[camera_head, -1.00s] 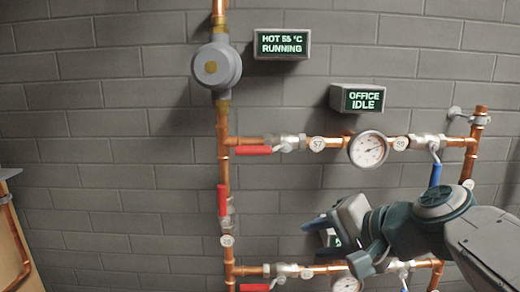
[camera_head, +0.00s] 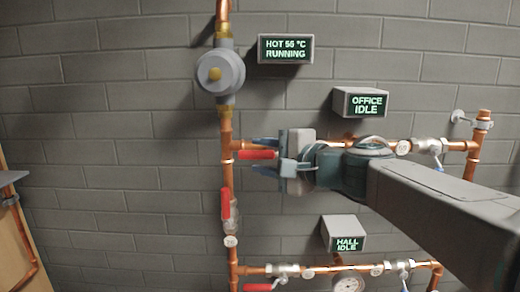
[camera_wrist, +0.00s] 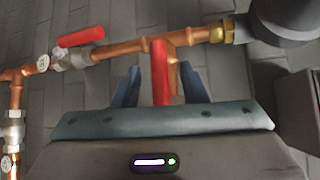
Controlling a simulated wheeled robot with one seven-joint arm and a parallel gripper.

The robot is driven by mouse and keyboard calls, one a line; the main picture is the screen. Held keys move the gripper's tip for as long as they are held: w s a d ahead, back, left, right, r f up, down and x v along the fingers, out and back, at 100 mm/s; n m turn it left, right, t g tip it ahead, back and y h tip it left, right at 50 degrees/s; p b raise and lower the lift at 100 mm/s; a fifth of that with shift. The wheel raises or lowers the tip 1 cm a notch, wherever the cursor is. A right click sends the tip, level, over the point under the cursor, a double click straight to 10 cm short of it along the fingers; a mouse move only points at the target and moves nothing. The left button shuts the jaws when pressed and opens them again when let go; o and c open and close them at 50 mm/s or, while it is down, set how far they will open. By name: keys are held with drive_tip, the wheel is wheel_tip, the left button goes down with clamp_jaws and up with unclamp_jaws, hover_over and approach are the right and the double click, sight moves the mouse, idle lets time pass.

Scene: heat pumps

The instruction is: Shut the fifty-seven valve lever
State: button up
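The red lever (camera_head: 257,155) of the fifty-seven valve lies level, along its copper branch pipe, pointing left. My gripper (camera_head: 264,157) reaches it from the right, with one blue finger above and one below the lever. In the wrist view the same red lever (camera_wrist: 160,70) stands between my two fingers (camera_wrist: 160,84), with a gap on each side. The gripper is open. The valve body and its number tag are hidden behind my gripper in the head view.
Another red lever (camera_head: 225,204) lies along the vertical pipe just below; it shows in the wrist view (camera_wrist: 80,37). A grey round pump (camera_head: 220,73) sits above. A lower branch has a red lever (camera_head: 258,288) and the HALL IDLE box (camera_head: 344,238). The OFFICE IDLE box (camera_head: 362,102) hangs above my arm.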

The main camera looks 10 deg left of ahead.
sight(250, 155)
drive_tip(key=shift+x, duration=1.95)
clamp_jaws()
